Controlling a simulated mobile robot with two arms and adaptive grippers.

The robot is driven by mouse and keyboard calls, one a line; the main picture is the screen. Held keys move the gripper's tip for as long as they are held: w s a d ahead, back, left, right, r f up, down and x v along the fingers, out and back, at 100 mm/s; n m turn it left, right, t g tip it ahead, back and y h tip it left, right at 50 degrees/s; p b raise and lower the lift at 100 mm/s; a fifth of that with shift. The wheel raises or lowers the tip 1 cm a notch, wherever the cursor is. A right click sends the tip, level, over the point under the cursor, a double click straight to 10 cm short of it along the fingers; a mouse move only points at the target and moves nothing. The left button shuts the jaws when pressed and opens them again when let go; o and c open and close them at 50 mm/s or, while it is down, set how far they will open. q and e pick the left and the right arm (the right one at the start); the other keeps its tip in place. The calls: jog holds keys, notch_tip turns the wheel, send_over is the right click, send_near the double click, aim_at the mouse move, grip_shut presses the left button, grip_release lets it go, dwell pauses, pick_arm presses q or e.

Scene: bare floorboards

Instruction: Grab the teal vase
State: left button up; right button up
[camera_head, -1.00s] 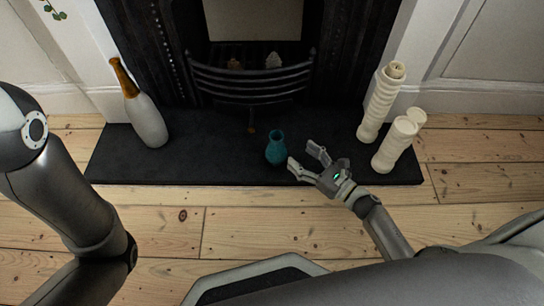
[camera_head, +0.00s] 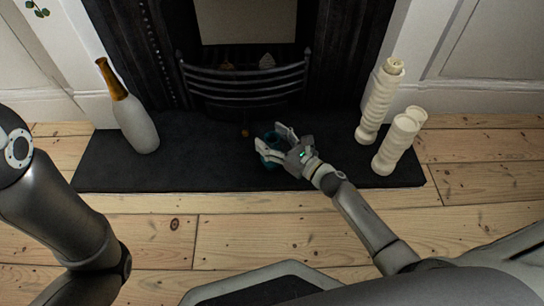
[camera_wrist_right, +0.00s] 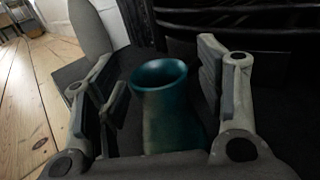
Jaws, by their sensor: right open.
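The teal vase (camera_head: 268,157) stands upright on the dark hearth slab in front of the fire grate. In the head view it is mostly hidden behind my right gripper (camera_head: 270,142). In the right wrist view the vase (camera_wrist_right: 162,100) is between the two fingers of the right gripper (camera_wrist_right: 160,95), with its open rim facing up. The fingers are open on either side of it, and a gap shows on the left side. My left arm is at the left of the head view, but its gripper is out of the picture.
A white bottle with a golden neck (camera_head: 133,117) stands on the left of the dark hearth (camera_head: 210,170). Two cream ribbed candle-like pillars (camera_head: 380,98) (camera_head: 397,143) stand on the right. The black fire grate (camera_head: 245,85) is behind the vase. Floorboards in front are clear.

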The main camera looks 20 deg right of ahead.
grip_shut()
jog(key=shift+r, duration=0.1)
dwell(0.3)
